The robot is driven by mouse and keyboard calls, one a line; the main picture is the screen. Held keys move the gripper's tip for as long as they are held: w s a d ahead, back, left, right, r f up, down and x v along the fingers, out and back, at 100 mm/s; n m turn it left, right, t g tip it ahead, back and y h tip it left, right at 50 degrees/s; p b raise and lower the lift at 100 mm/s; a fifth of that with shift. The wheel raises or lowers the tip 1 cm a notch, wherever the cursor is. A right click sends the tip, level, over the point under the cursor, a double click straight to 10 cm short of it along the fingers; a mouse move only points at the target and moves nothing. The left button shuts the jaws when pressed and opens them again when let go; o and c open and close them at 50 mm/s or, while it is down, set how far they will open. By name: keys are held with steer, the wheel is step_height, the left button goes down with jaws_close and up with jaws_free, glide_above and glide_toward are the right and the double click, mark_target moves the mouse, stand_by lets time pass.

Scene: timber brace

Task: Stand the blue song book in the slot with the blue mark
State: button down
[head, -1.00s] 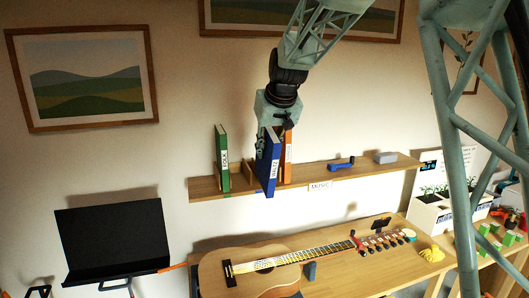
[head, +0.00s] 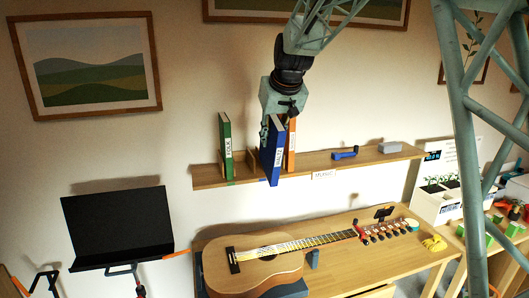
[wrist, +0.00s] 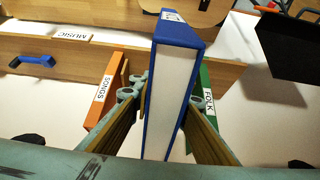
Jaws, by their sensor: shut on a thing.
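The blue song book (head: 272,155) is upright in my gripper (head: 277,117), at the front of the wall shelf between a green book and an orange book. In the head view its lower end reaches slightly below the shelf's front edge. In the wrist view my gripper (wrist: 165,102) has a finger on each side of the blue book (wrist: 172,85), whose pale page edges face the camera.
The green FOLK book (head: 226,148) stands left of the blue book, and the orange SONGS book (wrist: 102,98) stands close on the other side. A guitar (head: 255,264) lies below.

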steer(key=w+a+r+g+p, duration=0.1)
steer(key=w+a+r+p, duration=0.1)
steer(key=w+p, duration=0.4)
steer(key=w+a+r+g+h+p, duration=0.1)
steer(key=w+a+p, duration=0.4)
steer(key=w, duration=0.8)
steer(key=shift+w+r+g+p, duration=0.15)
steer(key=shift+r+g+p, duration=0.55)
steer(key=shift+r+p, duration=0.15)
steer(key=shift+w+a+f, duration=0.1)
steer(key=shift+f, duration=2.85)
steer(key=shift+f, duration=2.25)
